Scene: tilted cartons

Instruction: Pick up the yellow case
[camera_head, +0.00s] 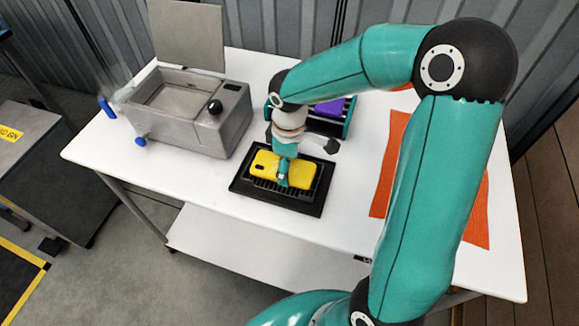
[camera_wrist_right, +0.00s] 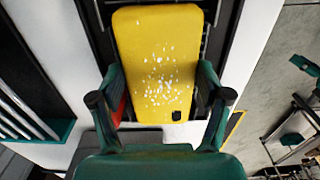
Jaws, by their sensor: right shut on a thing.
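The yellow case (camera_head: 268,166) is a flat phone-shaped case at the black ribbed tray (camera_head: 247,188) on the white table. My right gripper (camera_head: 283,180) comes down over it from above and is shut on it. In the right wrist view the yellow case (camera_wrist_right: 158,60) shows white specks and a small dark square near its close end. The fingers of my right gripper (camera_wrist_right: 160,98) stand on its two long sides. I cannot tell whether the case touches the tray. My left gripper is not in view.
A grey box with an open lid (camera_head: 190,110) stands at the left of the white table (camera_head: 200,192). Behind the tray is a teal-edged rack (camera_head: 333,125) with a purple item (camera_head: 329,107). An orange mat (camera_head: 390,165) lies to the right, partly behind my arm.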

